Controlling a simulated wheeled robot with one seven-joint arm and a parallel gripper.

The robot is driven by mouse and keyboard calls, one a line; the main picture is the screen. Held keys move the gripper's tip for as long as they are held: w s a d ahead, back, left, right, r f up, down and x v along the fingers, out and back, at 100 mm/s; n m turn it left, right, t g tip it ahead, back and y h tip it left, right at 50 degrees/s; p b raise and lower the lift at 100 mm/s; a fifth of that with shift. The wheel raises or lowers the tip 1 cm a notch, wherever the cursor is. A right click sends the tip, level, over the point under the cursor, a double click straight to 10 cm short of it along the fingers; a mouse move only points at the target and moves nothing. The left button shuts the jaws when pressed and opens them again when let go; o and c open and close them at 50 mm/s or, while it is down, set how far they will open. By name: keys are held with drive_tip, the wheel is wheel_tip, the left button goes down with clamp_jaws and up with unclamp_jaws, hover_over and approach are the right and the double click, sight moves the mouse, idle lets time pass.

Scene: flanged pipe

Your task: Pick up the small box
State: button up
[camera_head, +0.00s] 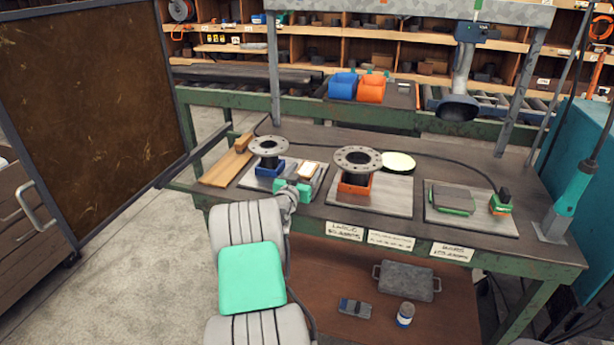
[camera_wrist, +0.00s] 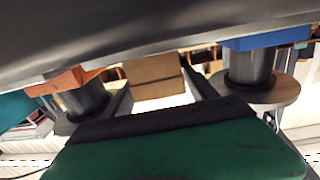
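The small box (camera_head: 309,170) has a pale top with brown edges and rests on the left grey mat of the workbench, between two flanged pipes. In the wrist view, which looks upside down, the brown box (camera_wrist: 152,72) shows ahead, between my two fingers. My gripper (camera_head: 303,183) is low over the bench at the near side of the box. Its fingers (camera_wrist: 157,88) are apart with no object clearly clamped. I cannot tell whether the fingertips reach beside the box or stop short. My green gripper body hides part of the view.
A flanged pipe on a blue base (camera_head: 268,150) stands left of the box; another on an orange base (camera_head: 357,165) stands right. Wooden strips (camera_head: 228,165) lie at far left.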

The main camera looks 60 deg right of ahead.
drive_tip(key=c, duration=1.3)
clamp_jaws()
drive_tip(key=shift+r, duration=0.1)
